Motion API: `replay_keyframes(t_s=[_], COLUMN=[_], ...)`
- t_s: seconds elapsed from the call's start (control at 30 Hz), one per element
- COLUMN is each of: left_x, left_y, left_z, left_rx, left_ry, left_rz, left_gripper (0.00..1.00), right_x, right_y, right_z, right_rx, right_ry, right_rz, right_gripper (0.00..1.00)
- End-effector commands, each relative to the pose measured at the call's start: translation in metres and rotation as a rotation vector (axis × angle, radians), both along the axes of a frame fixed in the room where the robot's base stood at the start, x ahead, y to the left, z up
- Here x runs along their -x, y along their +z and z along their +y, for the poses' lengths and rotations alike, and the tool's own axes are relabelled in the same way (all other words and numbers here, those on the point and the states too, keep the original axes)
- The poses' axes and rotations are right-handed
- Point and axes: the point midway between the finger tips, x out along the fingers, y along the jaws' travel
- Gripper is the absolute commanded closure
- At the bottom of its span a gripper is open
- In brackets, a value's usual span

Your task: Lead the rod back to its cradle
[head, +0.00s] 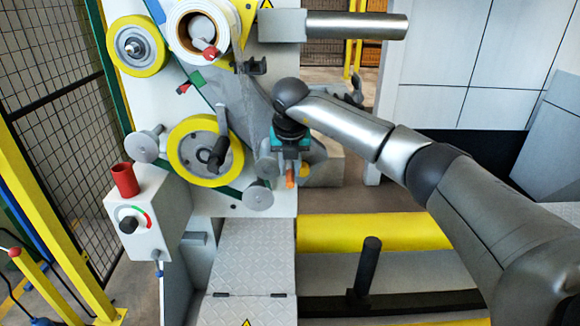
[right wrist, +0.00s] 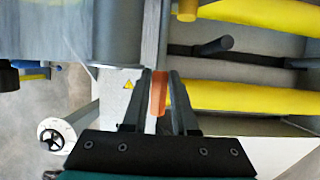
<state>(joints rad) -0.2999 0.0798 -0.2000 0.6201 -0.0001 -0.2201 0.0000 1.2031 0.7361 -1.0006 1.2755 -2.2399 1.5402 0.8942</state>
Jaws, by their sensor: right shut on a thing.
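My right gripper (head: 290,168) points down in front of the machine's right edge in the head view. In the right wrist view its two dark fingers (right wrist: 158,92) are shut on an upright orange piece (right wrist: 158,94), which looks like the rod's handle. The orange end (head: 290,180) also shows just below the gripper in the head view. The rest of the rod is hidden or cannot be told apart. A black forked bracket (head: 252,66) sits higher on the machine, left of my wrist; I cannot tell whether it is the cradle. My left gripper is not in view.
Yellow-rimmed wheels (head: 205,151) and grey rollers (head: 258,195) stand just left of my right gripper. A steel cylinder (head: 355,26) juts out above. Yellow rollers (head: 375,232) and a black upright peg (head: 370,265) lie below right. A control box (head: 150,215) is at left.

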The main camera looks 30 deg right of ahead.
Motion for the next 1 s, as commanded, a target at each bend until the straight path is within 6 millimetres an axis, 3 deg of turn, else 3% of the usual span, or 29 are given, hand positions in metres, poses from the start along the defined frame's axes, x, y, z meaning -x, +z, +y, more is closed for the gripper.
replay_keyframes(t_s=[0.8, 1.0], left_x=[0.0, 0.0], left_y=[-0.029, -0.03], left_z=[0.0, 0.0], left_rx=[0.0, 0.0], left_ry=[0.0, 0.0], left_rz=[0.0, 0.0], left_gripper=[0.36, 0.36], right_x=[-0.013, -0.014], right_y=[-0.045, -0.048], right_z=[0.023, 0.025], right_rx=[0.0, 0.0], right_ry=[0.0, -0.001], right_rz=[-0.001, -0.002], right_gripper=[1.0, 1.0])
